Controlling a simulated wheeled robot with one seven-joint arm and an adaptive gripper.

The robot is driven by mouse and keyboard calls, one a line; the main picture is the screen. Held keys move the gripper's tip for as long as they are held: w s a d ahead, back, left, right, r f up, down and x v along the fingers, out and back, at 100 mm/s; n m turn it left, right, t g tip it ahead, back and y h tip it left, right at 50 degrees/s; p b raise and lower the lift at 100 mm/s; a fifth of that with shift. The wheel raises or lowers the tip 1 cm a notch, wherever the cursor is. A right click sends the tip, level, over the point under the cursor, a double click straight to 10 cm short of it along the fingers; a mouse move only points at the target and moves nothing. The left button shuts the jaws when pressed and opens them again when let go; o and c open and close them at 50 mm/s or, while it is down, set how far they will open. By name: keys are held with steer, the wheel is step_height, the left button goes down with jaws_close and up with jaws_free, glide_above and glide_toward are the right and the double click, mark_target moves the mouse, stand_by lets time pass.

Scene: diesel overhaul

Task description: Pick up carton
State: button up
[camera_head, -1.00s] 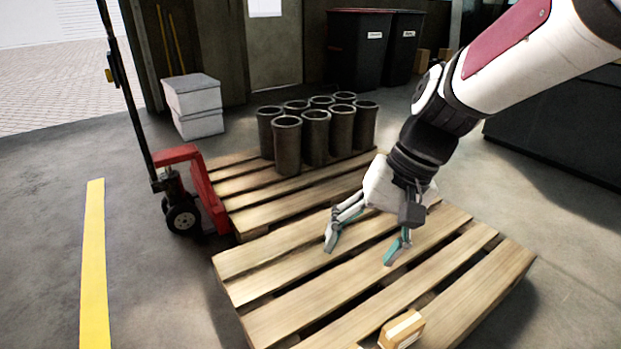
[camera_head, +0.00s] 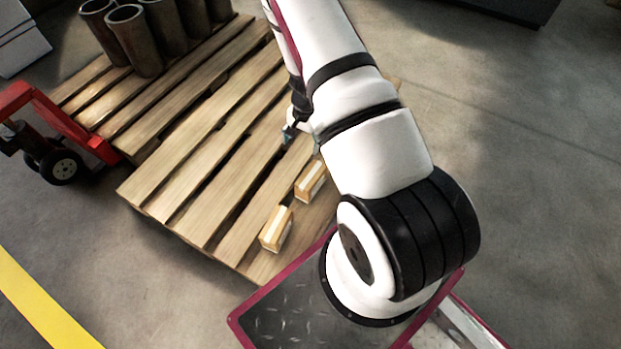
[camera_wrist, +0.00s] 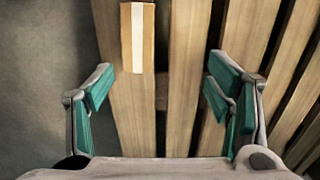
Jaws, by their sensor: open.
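Two small tan cartons with a pale strip along the top lie near the front edge of the wooden pallet in the head view: a nearer carton (camera_head: 277,228) and a farther carton (camera_head: 310,181) up and to its right. My gripper (camera_head: 301,143) is just beyond the farther carton, partly hidden by my arm. In the wrist view my gripper (camera_wrist: 160,84) is open with teal finger pads and nothing between them. One carton (camera_wrist: 137,38) shows ahead of the fingertips, left of centre and apart from both fingers. I cannot tell which of the two it is.
The slatted pallet (camera_head: 190,182) has gaps between its boards. The pallet's middle is bare.

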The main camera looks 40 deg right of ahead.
glide_above(311, 175)
step_height(311, 175, down, 4)
steer(key=shift+m+g+h, duration=0.3)
steer(key=shift+m+h, duration=0.1)
steer(key=f, duration=0.2)
steer(key=f+b, duration=0.1)
steer(key=f, duration=0.2)
steer(key=d+f+b, duration=0.1)
steer(key=f, duration=0.2)
steer(key=shift+s+f, duration=0.1)
steer(key=shift+a+f+b, duration=0.25)
steer(key=shift+f+b, duration=0.45)
steer(key=shift+f, duration=0.75)
steer(key=shift+a+f+b, duration=0.2)
steer(key=shift+f+b, duration=0.5)
steer(key=shift+f, duration=0.7)
steer(key=c, duration=1.4)
steer(key=shift+r, duration=0.15)
steer(key=shift+c, duration=0.2)
